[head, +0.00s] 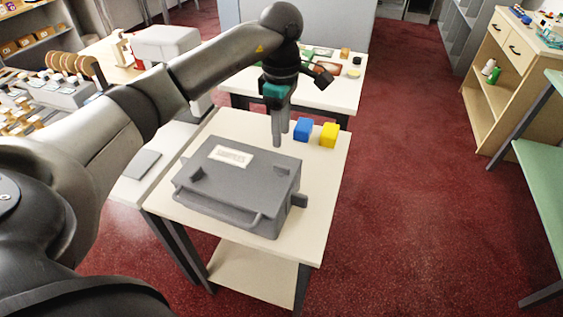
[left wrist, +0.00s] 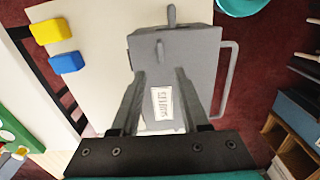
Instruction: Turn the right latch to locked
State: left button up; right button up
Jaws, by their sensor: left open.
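A closed grey case (head: 225,182) lies on the cream table, with a carrying handle (head: 228,214) along its near side and a pale label (head: 231,156) on its lid. A short grey lever (head: 300,201) sticks out at its right end. A raised grey tab (head: 281,171) stands on the lid near that end. In the left wrist view the lever (left wrist: 171,15) and the tab (left wrist: 159,48) show beyond the fingertips. I cannot tell which is the right latch. My left gripper (head: 281,139) is open and empty, pointing down above the case's far side. My right gripper is out of view.
A blue block (head: 304,129) and a yellow block (head: 329,134) sit close behind the case on the table (head: 328,165). A grey flat plate (head: 142,164) lies on the left. Red floor is clear to the right.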

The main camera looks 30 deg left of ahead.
aim_at(281, 166)
pick_arm(q)
notch_tip(281, 166, down, 10)
jog(key=shift+f+b, duration=0.1)
jog(key=shift+b, duration=0.2)
grip_shut()
dwell(0.4)
